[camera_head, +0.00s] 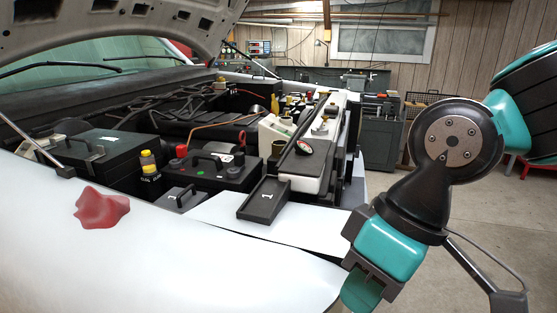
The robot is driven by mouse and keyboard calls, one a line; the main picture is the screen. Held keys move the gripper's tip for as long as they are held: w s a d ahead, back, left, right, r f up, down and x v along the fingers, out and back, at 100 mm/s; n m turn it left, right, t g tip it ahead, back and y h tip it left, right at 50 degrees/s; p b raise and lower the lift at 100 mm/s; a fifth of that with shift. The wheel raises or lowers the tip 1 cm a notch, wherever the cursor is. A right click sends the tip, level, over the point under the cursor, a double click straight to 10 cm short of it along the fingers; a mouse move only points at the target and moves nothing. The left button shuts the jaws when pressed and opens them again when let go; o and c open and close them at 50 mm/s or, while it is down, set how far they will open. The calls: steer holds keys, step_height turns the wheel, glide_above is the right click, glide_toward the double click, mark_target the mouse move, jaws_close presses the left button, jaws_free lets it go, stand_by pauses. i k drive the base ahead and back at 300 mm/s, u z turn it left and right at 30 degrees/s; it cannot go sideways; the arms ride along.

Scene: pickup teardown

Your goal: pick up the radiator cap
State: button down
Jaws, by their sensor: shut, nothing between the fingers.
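A small round piece with a pale face and red marking (303,146), which looks like the radiator cap, sits on a long black part at the front of the engine bay. Its details are too small to be sure. My gripper (361,292) is at the lower middle right, pointing down beside the front corner of the white fender. It is shut and empty, well apart from the cap, lower and to the right in the picture. The fingertips reach near the bottom edge of the view.
A black tray marked 1 (264,201) lies in front of the black part. A red cloth (101,207) lies on the white fender (190,262). A black battery (221,171) and yellow-capped bottles (149,163) stand in the bay. The raised hood (130,17) hangs above; open floor (450,215) is at right.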

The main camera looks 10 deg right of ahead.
mark_target(319, 130)
steer(key=z, duration=1.4)
steer(key=i, duration=2.65)
steer(key=u, duration=3.35)
